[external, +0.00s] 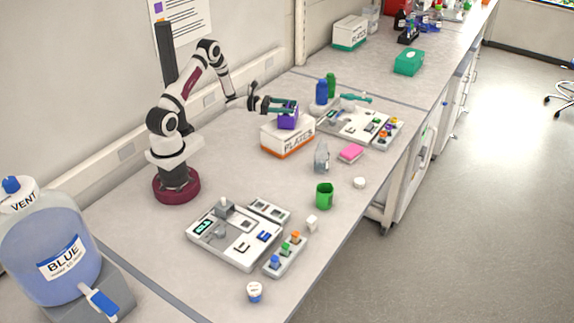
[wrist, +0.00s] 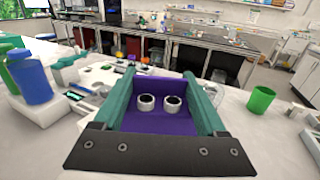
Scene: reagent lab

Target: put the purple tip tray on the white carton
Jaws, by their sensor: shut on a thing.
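The purple tip tray (external: 288,119) is between the fingers of my gripper (external: 284,106), at the top of the white carton (external: 287,138) marked PLATES with an orange lower edge. In the wrist view my gripper (wrist: 163,95) has its two green fingers shut on the purple tip tray (wrist: 160,120), one on each side. Two small white-rimmed round pieces show inside the tray. The tray looks level and sits over the carton top; whether it touches the carton is hard to tell. The carton is hidden in the wrist view.
Blue and green bottles (external: 321,92) stand behind and right of the carton, near a white instrument tray (external: 350,122). Bench left of the carton is clear.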

